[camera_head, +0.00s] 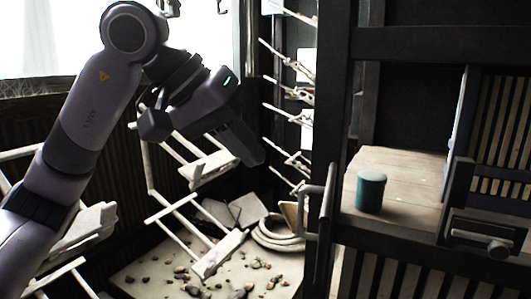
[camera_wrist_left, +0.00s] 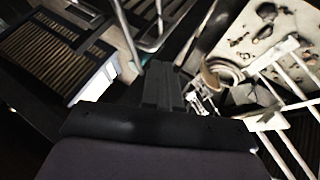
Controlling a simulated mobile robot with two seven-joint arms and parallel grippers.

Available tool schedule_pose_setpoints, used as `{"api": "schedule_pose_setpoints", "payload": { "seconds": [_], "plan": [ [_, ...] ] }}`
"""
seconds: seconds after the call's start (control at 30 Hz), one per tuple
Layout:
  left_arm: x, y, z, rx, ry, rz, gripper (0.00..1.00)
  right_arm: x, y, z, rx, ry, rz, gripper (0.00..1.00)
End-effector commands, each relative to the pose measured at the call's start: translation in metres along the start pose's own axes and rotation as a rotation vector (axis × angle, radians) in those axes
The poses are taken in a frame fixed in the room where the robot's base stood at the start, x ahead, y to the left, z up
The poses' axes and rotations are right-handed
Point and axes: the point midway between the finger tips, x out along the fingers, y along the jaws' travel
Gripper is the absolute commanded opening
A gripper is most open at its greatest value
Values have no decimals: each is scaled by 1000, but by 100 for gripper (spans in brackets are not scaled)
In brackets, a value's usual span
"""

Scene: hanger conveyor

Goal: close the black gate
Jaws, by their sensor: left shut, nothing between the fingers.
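The black gate (camera_head: 500,130) looks like the dark panel with pale slats at the right edge of the head view. It stands clear of the dark post on its left, leaving an opening between them. A slatted dark panel (camera_wrist_left: 50,48), possibly the same gate, shows at the upper left of the wrist view. My left gripper (camera_head: 250,156) is shut and empty, left of the dark post and apart from the gate. In the wrist view its closed fingers (camera_wrist_left: 163,88) point away from the camera. My right gripper is not in view.
A teal can (camera_head: 370,191) stands on a wooden shelf (camera_head: 405,170) in the opening. A dark bar handle (camera_head: 328,215) juts from the post. Pale hanger racks (camera_head: 185,150) surround my left arm. Stones and a coiled hose (camera_head: 275,232) lie below.

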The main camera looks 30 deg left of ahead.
Motion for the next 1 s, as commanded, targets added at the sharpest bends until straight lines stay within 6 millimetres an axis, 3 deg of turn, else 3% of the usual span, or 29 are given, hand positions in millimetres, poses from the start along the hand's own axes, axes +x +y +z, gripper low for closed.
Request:
{"api": "schedule_pose_setpoints", "payload": {
  "seconds": [0.37, 0.6, 1.0],
  "plan": [
    [83, 1, 2, -1, -7, 3, 0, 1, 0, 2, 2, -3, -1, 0],
    [89, 32, -3, 2, -2, 5, 0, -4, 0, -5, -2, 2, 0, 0],
    [93, 39, -3, -2, -1, 3, 0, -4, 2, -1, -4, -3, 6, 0]
  ]
}}
